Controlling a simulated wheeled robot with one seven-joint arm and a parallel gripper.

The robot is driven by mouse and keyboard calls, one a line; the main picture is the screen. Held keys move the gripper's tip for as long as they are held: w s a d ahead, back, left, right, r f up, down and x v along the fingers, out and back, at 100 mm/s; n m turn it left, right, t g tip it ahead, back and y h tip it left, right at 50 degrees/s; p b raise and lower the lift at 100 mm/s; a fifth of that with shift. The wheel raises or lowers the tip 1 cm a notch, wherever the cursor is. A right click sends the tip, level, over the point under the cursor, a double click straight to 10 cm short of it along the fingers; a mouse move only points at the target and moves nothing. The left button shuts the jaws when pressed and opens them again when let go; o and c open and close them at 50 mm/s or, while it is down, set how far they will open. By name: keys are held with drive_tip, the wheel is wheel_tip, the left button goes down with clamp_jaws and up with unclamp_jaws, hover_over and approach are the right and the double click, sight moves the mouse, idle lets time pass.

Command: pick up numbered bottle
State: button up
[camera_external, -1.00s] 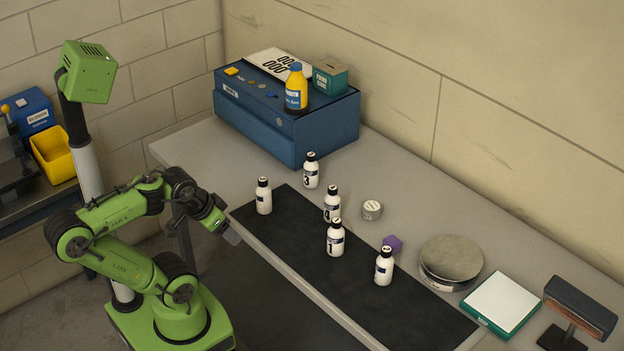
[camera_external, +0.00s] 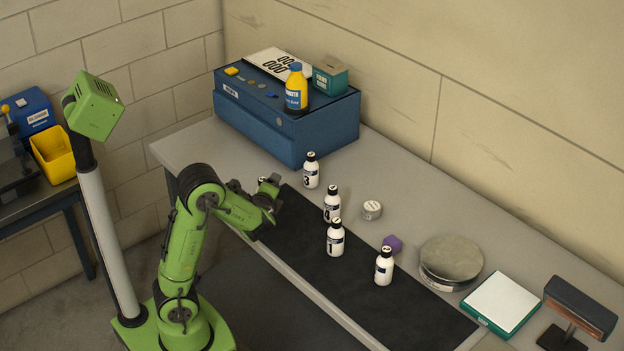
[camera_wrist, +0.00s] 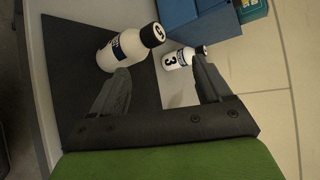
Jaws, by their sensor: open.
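Several white numbered bottles with black caps stand upright on the bench. There my gripper (camera_external: 272,184) hides the nearest bottle. Bottles marked 4 (camera_external: 332,208) and 1 (camera_external: 335,240) and another bottle (camera_external: 384,268) stand right.
The dark mat (camera_external: 410,305) lies along the bench front. A blue case (camera_external: 330,128) carries a yellow bottle (camera_external: 296,90). A small round tin (camera_external: 372,210), purple piece (camera_external: 393,244), round metal dish (camera_external: 450,258) and white-topped pad (camera_external: 502,302) stand to the right.

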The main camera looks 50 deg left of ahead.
sight(336, 196)
drive_tip(key=w+d+f+m+t, duration=0.1)
drive_tip(key=w+m, duration=0.1)
drive_tip(key=m, duration=0.1)
drive_tip(key=w+d+f+m+t+b, duration=0.1)
drive_tip(key=w+d+m+t, duration=0.1)
drive_tip(key=m, duration=0.2)
drive_tip(key=w+d+f+m+t+b, duration=0.1)
drive_tip(key=w+d+m, duration=0.1)
drive_tip(key=m, duration=0.1)
drive_tip(key=shift+w+d+f+m+t+h, duration=0.15)
drive_tip(key=shift+w+m+t+h, duration=0.05)
drive_tip(key=shift+m+t+h, duration=0.2)
drive_tip(key=w+d+m+h, duration=0.1)
drive_tip(key=d+m, duration=0.1)
drive_tip(key=w+d+f+m+t+h, duration=0.1)
drive_tip(key=d+m, duration=0.1)
drive_tip(key=m, duration=0.1)
drive_tip(key=d+m+t+h, duration=0.1)
drive_tip(key=d+m, duration=0.1)
drive_tip(key=m, duration=0.1)
drive_tip(key=shift+w+f+b, duration=0.4)
drive_tip(key=p+x, duration=0.1)
drive_tip(key=x, duration=0.2)
drive_tip(key=p+x, duration=0.2)
drive_tip(key=x, duration=0.2)
drive_tip(key=shift+w+r+p, duration=0.2)
drive_tip(key=shift+p, duration=0.1)
drive_tip(key=c, duration=1)
drive_tip(key=shift+c, duration=0.7)
drive_tip(key=shift+r, duration=0.1)
